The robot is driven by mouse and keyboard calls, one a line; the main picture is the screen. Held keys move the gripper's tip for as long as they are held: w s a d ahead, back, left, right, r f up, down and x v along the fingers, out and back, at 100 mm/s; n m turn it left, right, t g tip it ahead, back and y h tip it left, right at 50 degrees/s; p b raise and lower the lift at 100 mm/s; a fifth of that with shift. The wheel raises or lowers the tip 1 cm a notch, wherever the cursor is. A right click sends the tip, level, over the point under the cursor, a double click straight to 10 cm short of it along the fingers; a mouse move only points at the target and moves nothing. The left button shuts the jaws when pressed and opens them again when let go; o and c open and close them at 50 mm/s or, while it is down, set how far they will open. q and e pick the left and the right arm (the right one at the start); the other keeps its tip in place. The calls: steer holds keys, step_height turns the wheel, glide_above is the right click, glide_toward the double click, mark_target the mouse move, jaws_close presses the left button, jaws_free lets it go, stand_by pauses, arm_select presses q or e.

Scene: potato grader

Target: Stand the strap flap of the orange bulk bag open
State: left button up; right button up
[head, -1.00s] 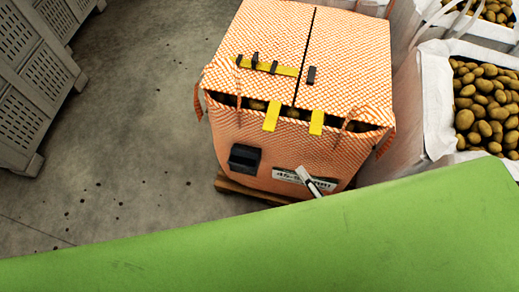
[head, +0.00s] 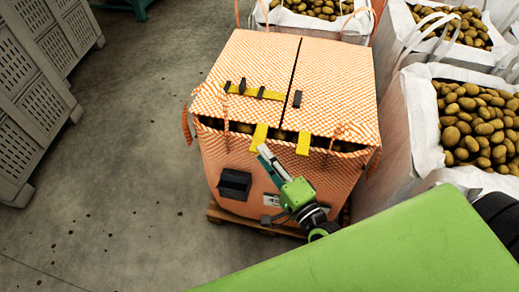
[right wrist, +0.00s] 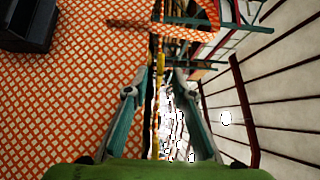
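The orange checked bulk bag (head: 230,165) stands on a wooden pallet (head: 222,213), its two top flaps, left (head: 262,60) and right (head: 335,85), lying closed. Two yellow strap tabs, left (head: 259,136) and right (head: 303,144), hang over the front edge. A yellow strap (head: 268,95) with black buckles crosses the left flap. My right gripper (head: 268,152) is in front of the bag, its tips just below the left tab. In the right wrist view its fingers (right wrist: 158,90) are apart, with a narrow yellow strip (right wrist: 160,66) seen between them; contact cannot be told. My left gripper is not in view.
A black box (head: 234,184) is fixed on the bag's front, with a partly hidden label (head: 271,200) beside it. White bags of potatoes (head: 415,105) stand close on the right. Grey slatted crates (head: 25,105) stand left. The concrete floor (head: 135,150) between is clear.

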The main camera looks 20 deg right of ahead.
steer(key=shift+w+a, duration=0.15)
steer(key=shift+w, duration=0.65)
steer(key=shift+w+a, duration=0.15)
steer(key=shift+w, duration=0.6)
jaws_close()
